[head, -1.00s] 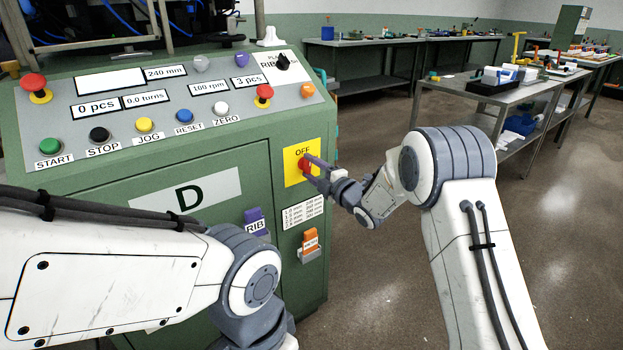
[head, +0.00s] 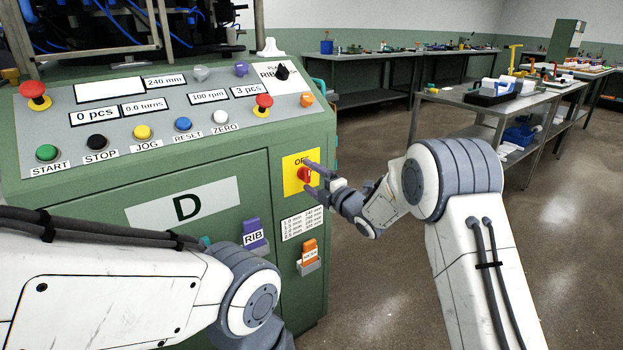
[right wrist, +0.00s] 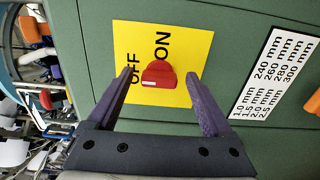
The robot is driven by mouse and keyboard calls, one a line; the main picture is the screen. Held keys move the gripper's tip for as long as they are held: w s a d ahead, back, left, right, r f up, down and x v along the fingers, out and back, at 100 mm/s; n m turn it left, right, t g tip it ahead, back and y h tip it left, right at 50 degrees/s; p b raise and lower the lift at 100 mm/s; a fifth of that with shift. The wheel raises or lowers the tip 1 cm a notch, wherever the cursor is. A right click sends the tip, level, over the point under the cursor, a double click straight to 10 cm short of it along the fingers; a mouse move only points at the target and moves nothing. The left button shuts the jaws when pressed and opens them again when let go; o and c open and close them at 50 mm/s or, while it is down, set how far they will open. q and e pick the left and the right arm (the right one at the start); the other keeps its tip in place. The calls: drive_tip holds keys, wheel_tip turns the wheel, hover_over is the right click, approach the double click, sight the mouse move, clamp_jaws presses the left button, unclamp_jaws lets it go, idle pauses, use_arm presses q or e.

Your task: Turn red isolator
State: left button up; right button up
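The red isolator knob (head: 304,174) sits on a yellow plate (head: 290,184) on the green machine's front, right of the D door. In the right wrist view the knob (right wrist: 158,76) shows between my fingers, with OFF to its left and ON above it in that picture. My right gripper (head: 309,177) is open, with one finger on either side of the knob and a visible gap to each in the wrist view (right wrist: 160,82). I cannot tell exactly how far the tips reach along the knob. My left arm crosses the lower left; its gripper is out of view.
Above is the sloping panel (head: 68,130) with coloured buttons and red mushroom buttons. The floor (head: 400,290) to the right is open, with workbenches behind.

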drive_tip(key=v, duration=1)
drive_tip(key=shift+s+p, duration=0.15)
drive_tip(key=shift+p, duration=0.15)
drive_tip(key=shift+d, duration=0.1)
drive_tip(key=s+a+f+m+g+h, duration=0.2)
drive_tip(key=s+m+g+h, duration=0.1)
drive_tip(key=s+m, duration=0.3)
drive_tip(key=s+a+f+m+g+h, duration=0.1)
drive_tip(key=s+a+m+g+h, duration=0.3)
drive_tip(key=s, duration=0.4)
drive_tip(key=s+d+f+m+g+h, duration=0.15)
drive_tip(key=s+m+g, duration=0.25)
drive_tip(key=s, duration=0.9)
drive_tip(key=s+d+f+m+g+h, duration=0.1)
drive_tip(key=s+d+m+g, duration=0.25)
drive_tip(key=s, duration=0.95)
wheel_tip(320, 180, up, 28)
drive_tip(key=s+p, duration=0.1)
drive_tip(key=p, duration=2.7)
drive_tip(key=shift+a+m, duration=0.15)
drive_tip(key=shift+m, duration=0.1)
